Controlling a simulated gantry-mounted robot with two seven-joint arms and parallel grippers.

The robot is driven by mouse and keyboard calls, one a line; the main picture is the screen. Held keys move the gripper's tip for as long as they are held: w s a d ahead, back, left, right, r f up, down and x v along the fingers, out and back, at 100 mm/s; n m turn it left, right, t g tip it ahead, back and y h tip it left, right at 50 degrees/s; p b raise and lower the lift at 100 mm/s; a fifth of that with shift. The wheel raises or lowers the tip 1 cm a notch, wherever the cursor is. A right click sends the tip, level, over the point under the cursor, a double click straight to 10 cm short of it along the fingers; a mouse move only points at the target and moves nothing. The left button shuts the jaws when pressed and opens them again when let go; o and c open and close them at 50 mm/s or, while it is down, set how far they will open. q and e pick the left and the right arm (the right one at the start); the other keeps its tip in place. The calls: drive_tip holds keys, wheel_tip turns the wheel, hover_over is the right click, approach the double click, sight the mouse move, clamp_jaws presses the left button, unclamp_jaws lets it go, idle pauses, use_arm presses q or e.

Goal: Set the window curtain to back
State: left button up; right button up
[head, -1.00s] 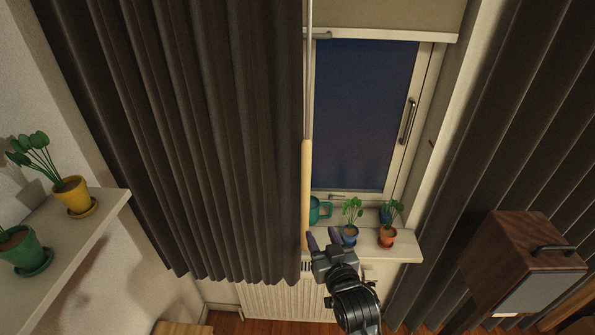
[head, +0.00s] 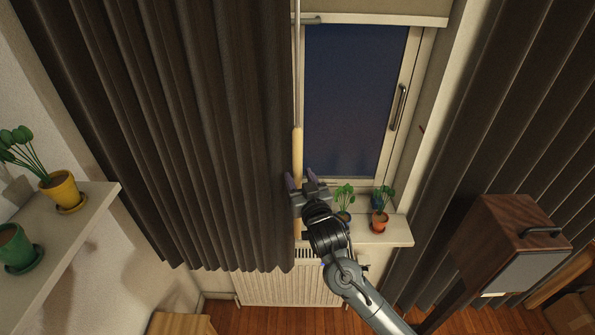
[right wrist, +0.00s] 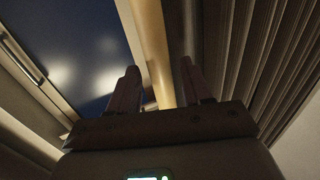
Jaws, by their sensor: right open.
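A dark pleated curtain (head: 190,130) hangs over the left part of the window (head: 352,110). A rod with a pale wooden handle (head: 297,155) hangs upright along the curtain's right edge. My right gripper (head: 301,178) is open at the handle's lower part. In the right wrist view the handle (right wrist: 156,50) runs between the two fingers (right wrist: 160,80), with the curtain (right wrist: 262,50) to the right and the dark pane to the left. I cannot tell whether a finger touches the handle. My left gripper is not in view.
Potted plants (head: 380,222) stand on the sill (head: 397,237) close to my right arm. A second dark curtain (head: 490,130) hangs at the right, behind a wooden box (head: 505,245). A white shelf (head: 85,215) with plants is at the left; a radiator (head: 285,289) is below.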

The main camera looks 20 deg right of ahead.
drive_tip(key=shift+w, duration=1.05)
clamp_jaws()
